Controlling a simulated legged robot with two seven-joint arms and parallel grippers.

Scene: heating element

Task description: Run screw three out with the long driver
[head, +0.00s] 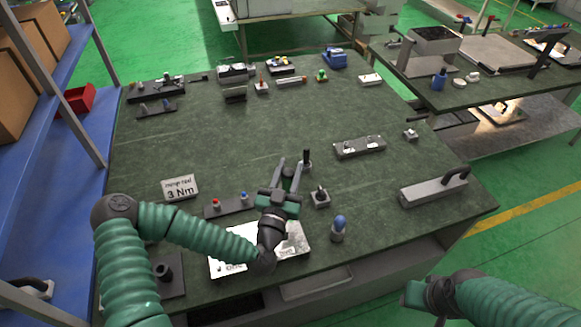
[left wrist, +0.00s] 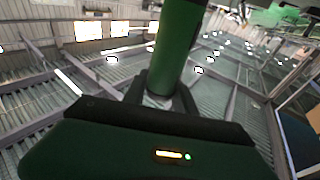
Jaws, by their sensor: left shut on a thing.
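My left gripper (head: 288,168) is over the front middle of the bench, with its fingers pointing away from me. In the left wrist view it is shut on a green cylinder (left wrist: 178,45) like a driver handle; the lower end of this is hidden. A pale plate with dark lettering (head: 226,266) lies below my left forearm, which covers much of it. I cannot make out screw three or whether a driver tip touches it. My right gripper (head: 425,298) is off the bench's front right edge; its fingers are unclear.
A dark rack (head: 230,207) with red and blue tops stands left of the left gripper. A blue-topped piece (head: 338,229) and a small black-knobbed block (head: 320,197) are to its right. A "3 Nm" sign (head: 180,188) stands left. The bench middle is clear.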

